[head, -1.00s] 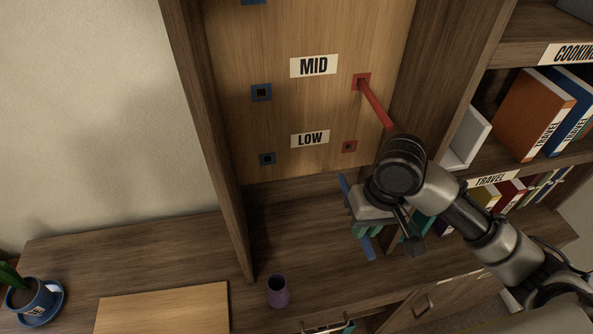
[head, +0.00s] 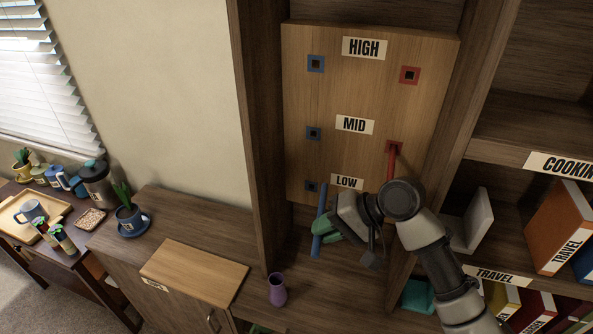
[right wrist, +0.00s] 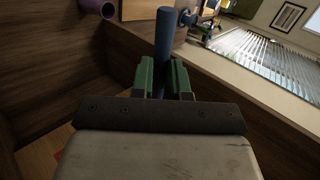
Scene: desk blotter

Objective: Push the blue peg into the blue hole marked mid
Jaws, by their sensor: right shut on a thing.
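The blue peg (head: 322,200) is upright, slightly tilted, in my right gripper (head: 325,229). The right wrist view shows the peg (right wrist: 165,38) between the green fingers (right wrist: 164,78), which are shut on it. The blue hole marked mid (head: 312,133) is a blue-framed square on the wooden board (head: 350,95), left of the MID label (head: 354,124). The peg is apart from that hole, below it in the head view. Its top is near the low blue hole (head: 311,186). My left gripper is not in view.
A red peg (head: 392,166) sticks out of the red mid hole beside my right arm. Upright shelf walls (head: 262,150) flank the board. A purple cup (head: 277,290) stands on the ledge below. Books (head: 560,228) fill shelves at right.

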